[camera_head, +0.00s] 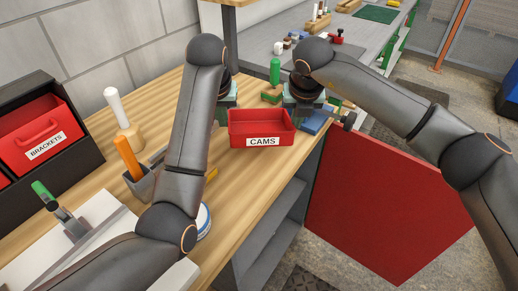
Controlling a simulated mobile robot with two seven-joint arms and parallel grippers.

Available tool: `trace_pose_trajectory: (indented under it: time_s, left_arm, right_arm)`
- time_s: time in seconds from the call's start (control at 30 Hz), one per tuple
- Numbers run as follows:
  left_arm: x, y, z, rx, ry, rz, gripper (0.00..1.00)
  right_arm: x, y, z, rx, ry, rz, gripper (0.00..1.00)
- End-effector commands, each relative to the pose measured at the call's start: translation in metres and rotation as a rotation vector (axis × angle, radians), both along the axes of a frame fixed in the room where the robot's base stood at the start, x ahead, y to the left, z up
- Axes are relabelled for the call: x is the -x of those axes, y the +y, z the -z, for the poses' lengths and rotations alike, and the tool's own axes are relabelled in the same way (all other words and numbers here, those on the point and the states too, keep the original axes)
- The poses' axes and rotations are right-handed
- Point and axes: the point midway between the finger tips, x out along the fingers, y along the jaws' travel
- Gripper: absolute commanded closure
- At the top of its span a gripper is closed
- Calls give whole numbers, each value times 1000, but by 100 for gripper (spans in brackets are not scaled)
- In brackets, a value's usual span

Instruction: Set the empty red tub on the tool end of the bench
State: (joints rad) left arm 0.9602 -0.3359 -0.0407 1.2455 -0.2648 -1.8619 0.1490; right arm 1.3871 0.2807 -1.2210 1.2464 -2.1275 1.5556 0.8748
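The red tub (248,132) with a CAMS label sits in the middle of the head view, over the wooden bench (238,201). What shows of its inside is empty. I cannot tell whether its base touches the bench. My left gripper (228,108) is at the tub's left rear corner, pointing down. My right gripper (300,108) is at its right rear corner, also pointing down. The fingertips of both are mostly hidden, so their grip on the tub is not clear. Tools stand at the left: a white-handled mallet (117,108) and an orange-handled tool (128,157) in a grey holder.
A dark rack (85,117) holds a red BRACKETS bin (42,128) at far left. A white board (90,230) with a green-handled tool lies in front. A red panel (385,205) stands right of the bench.

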Motion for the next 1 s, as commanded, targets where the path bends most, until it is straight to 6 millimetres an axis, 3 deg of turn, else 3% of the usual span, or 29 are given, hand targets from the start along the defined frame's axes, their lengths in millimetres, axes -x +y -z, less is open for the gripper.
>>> trace_pose_trajectory:
  time_s: [0.83, 1.0]
  left_arm:
    - [0, -1, 45, 1, -1, 1, 100]
    - [0, 1, 42, 1, 0, 1, 100]
  right_arm:
    - [0, 1, 45, -2, -1, -2, 100]
    - [0, -1, 41, -1, -1, 0, 100]
